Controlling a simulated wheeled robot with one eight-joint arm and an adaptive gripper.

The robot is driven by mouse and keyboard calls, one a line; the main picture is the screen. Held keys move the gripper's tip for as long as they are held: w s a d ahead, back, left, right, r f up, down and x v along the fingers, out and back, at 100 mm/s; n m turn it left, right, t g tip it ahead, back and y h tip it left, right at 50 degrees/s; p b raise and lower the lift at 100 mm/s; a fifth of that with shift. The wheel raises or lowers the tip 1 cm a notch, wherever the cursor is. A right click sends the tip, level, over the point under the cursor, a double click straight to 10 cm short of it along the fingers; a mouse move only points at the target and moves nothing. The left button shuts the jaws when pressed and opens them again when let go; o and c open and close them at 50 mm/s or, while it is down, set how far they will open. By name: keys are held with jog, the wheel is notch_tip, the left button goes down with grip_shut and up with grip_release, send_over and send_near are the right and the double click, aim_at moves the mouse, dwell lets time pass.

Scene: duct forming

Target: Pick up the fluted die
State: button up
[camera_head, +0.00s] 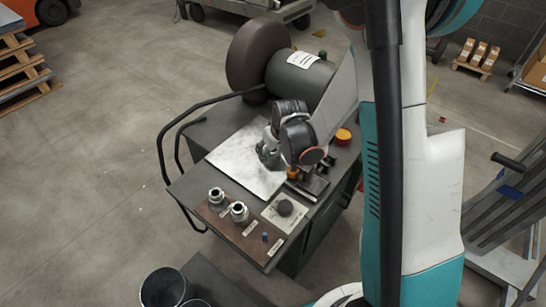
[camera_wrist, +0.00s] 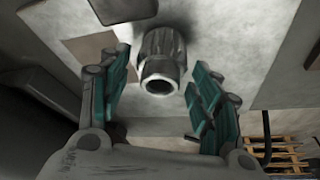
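A grey metal die with ridged, fluted sides (camera_wrist: 162,60) shows in the wrist view, its round open end facing the camera. It lies between the two teal-padded fingers of my gripper (camera_wrist: 160,95), with a visible gap on each side. My gripper is open. In the head view my gripper (camera_head: 268,152) is low over the bright metal sheet (camera_head: 238,172) on the bench. The die between the fingers cannot be made out there, as my gripper and wrist cover that spot.
Two round metal dies (camera_head: 217,197) (camera_head: 239,211) stand on a brown board (camera_head: 249,243) at the bench's front. A black knob (camera_head: 285,207) sits on a pale plate beside them. An orange-topped button (camera_head: 343,137) and a large dark motor (camera_head: 300,80) are behind. A black rail (camera_head: 165,150) runs along the left.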

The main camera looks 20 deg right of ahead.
grip_shut()
jog(key=shift+r, duration=0.1)
